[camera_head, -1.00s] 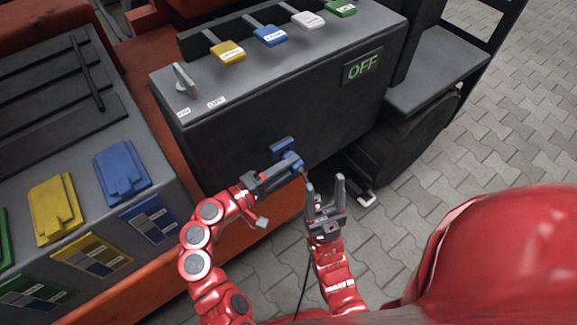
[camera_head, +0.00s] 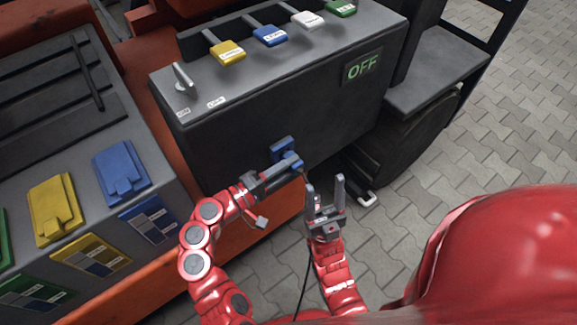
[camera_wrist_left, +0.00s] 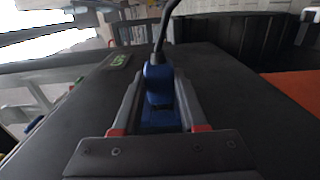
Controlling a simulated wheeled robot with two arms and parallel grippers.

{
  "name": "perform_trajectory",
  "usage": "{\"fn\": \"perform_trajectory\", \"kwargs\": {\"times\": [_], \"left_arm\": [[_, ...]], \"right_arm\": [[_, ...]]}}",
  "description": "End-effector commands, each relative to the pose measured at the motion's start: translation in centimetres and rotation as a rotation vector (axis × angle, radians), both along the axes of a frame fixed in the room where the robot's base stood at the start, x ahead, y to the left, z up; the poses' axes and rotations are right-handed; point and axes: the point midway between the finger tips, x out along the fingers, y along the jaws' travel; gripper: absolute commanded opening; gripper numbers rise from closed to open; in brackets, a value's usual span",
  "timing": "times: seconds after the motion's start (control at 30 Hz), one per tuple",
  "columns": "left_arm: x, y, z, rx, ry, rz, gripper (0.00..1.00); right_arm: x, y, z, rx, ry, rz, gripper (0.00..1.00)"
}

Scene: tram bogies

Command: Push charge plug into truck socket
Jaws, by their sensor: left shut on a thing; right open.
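The blue charge plug (camera_head: 291,159) is at the blue socket (camera_head: 284,148) low on the front of the dark grey truck box (camera_head: 250,125). My left gripper (camera_head: 283,171) is shut on the plug. In the left wrist view the plug (camera_wrist_left: 158,85) sits between the two fingers, with a black cable rising from it. The plug's front meets the blue socket (camera_wrist_left: 160,118); how deep it sits is hidden. My right gripper (camera_head: 326,190) is open and empty, lower and to the right, its fingers pointing up.
The box shows a green OFF display (camera_head: 362,67), a lever (camera_head: 182,77) and several coloured tabs on top. At left is a grey cabinet with yellow (camera_head: 56,208) and blue (camera_head: 121,172) covers. The black cable hangs down beside my right arm.

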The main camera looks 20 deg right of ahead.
Motion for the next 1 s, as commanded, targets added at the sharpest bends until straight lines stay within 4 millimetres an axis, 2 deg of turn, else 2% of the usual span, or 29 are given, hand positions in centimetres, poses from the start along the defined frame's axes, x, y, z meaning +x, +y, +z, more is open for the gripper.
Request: {"fn": "perform_trajectory", "kwargs": {"times": [0.33, 0.37, 0.53, 1.0], "left_arm": [[0.68, 0.25, -0.02, -0.001, 0.0, 0.001, 0.0], [0.64, 0.22, 0.01, -0.001, 0.0, 0.0, 0.47], [0.62, 0.23, 0.01, 0.0, 0.0, 0.0, 0.77], [0.58, 0.39, -0.02, 0.0, 0.0, 0.001, 0.77]], "right_arm": [[0.0, 0.01, -0.29, 0.0, 0.0, 0.0, 0.57], [0.0, 0.0, -0.25, 0.0, 0.0, 0.0, 0.57], [0.01, 0.0, -0.26, 0.0, 0.0, 0.0, 0.57], [0.0, 0.0, -0.25, 0.0, 0.0, 0.0, 0.57]]}}
